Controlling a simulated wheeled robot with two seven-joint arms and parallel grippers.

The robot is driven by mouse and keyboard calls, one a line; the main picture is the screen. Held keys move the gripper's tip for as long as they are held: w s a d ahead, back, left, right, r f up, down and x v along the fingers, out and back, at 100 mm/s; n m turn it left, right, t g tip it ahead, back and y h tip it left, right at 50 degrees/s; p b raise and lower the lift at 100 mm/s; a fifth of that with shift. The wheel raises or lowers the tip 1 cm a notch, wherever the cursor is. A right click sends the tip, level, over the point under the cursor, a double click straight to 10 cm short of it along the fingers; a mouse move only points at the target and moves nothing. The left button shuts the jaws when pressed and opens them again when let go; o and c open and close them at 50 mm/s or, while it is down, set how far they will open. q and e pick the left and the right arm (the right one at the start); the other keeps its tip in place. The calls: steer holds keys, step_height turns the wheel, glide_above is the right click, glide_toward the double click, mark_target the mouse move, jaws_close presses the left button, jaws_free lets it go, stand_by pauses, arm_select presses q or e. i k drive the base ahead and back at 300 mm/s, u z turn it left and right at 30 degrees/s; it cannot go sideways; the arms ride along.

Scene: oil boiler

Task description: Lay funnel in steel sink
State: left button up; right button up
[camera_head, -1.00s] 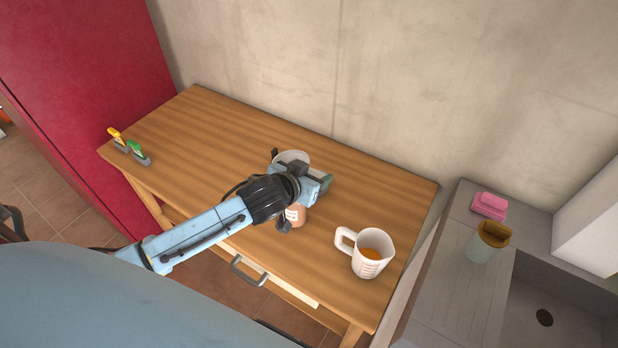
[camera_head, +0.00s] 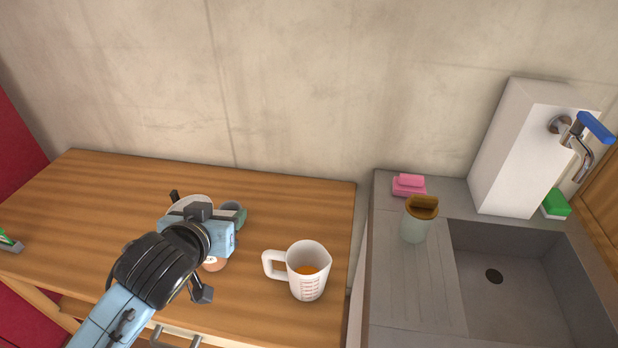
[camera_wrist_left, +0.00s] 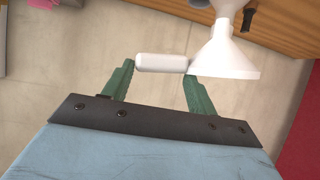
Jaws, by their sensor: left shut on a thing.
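The white funnel (camera_wrist_left: 225,55) shows in the left wrist view, its wide mouth towards the fingers and its narrow end at the top edge. My left gripper (camera_wrist_left: 160,75) is shut on the white bar at the funnel's side, between its green fingers. In the head view my left gripper (camera_head: 232,220) is over the table, and a pale rim of the funnel (camera_head: 187,207) shows behind it, mostly hidden. The grey steel sink (camera_head: 500,275) is at the right, its basin empty around a dark drain. My right gripper is not in view.
A brown-topped container (camera_head: 415,222) and pink sponges (camera_head: 409,185) stand left of the basin. A blue-handled tap (camera_head: 575,135) is above it.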

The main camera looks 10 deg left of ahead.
mark_target(510, 294)
steer(key=k, duration=1.1)
steer(key=z, duration=1.45)
steer(key=i, duration=1.05)
steer(key=z, duration=0.35)
